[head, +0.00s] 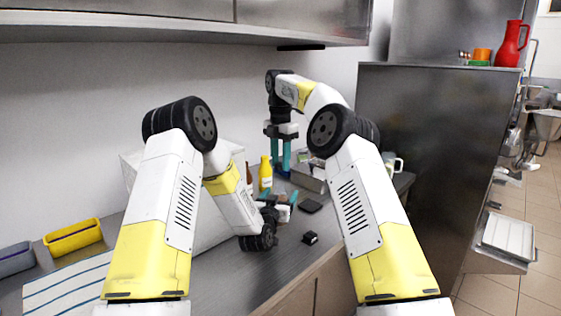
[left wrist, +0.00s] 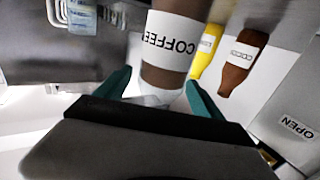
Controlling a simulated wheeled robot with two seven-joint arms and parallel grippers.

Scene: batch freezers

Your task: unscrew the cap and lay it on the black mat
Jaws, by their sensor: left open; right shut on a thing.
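A brown bottle with a white COFFEE label (left wrist: 172,38) stands out upside down in the left wrist view, between the teal fingers of my left gripper (left wrist: 158,98). Those fingers are apart, and a whitish part of the bottle shows between them. In the head view my left gripper (head: 279,203) is low over the counter. My right gripper (head: 282,160) points down behind it, its teal fingers on a small blue thing (head: 283,174) too small to make out. I cannot make out the cap.
A yellow bottle (head: 265,174) and a brown bottle (head: 249,173) stand behind my left gripper. A grey metal bin (head: 310,178) is at the right, with a white mug (head: 392,162) beyond. A small black object (head: 310,238) lies near the counter's front edge.

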